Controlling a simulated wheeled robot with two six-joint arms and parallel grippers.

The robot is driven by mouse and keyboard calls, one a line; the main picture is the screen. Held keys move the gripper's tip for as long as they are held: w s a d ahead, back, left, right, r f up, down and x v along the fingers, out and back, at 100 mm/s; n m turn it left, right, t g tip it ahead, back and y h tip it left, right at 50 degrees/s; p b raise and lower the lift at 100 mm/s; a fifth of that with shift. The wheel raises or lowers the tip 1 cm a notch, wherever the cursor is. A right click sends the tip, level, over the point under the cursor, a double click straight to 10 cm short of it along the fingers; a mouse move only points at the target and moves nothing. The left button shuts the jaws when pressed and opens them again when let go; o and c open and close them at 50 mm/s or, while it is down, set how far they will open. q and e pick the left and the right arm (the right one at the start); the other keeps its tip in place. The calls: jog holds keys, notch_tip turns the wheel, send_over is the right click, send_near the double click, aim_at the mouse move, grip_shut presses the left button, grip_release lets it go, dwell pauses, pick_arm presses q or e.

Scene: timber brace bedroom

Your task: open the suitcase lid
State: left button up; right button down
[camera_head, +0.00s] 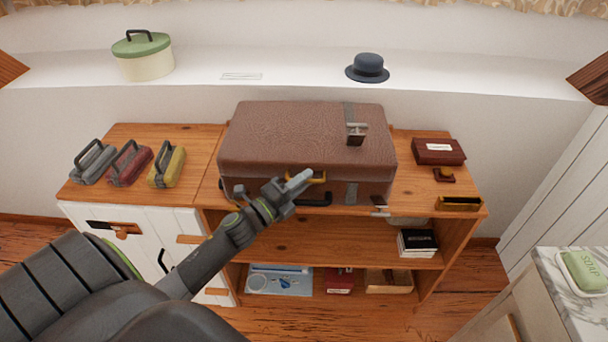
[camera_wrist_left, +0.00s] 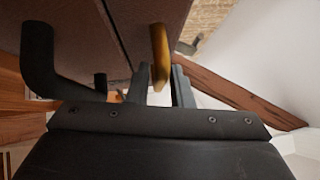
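The brown suitcase (camera_head: 300,150) lies flat on the wooden cabinet top with its lid down. A metal clasp (camera_head: 356,131) sits on its lid at the right. A curved brass pull (camera_head: 318,179) is on the front edge; it also shows in the left wrist view (camera_wrist_left: 159,50). The dark carry handle (camera_head: 316,200) is below it on the front. My left gripper (camera_head: 299,181) is at the front edge, and its two fingers (camera_wrist_left: 162,88) close on either side of the brass pull. The fingers partly hide the pull. My right gripper is not in view.
Three small handled cases (camera_head: 128,163) stand left of the suitcase. A dark red box (camera_head: 438,151), a stamp and a brass tray (camera_head: 459,203) are at right. A hat (camera_head: 368,68) and a green-lidded box (camera_head: 145,56) stand on the ledge behind. Space above the suitcase is clear.

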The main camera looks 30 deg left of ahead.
pick_arm(q)
jog(key=shift+w+d, duration=0.1)
jog(key=shift+w, duration=0.15)
grip_shut()
jog(key=shift+r, duration=0.1)
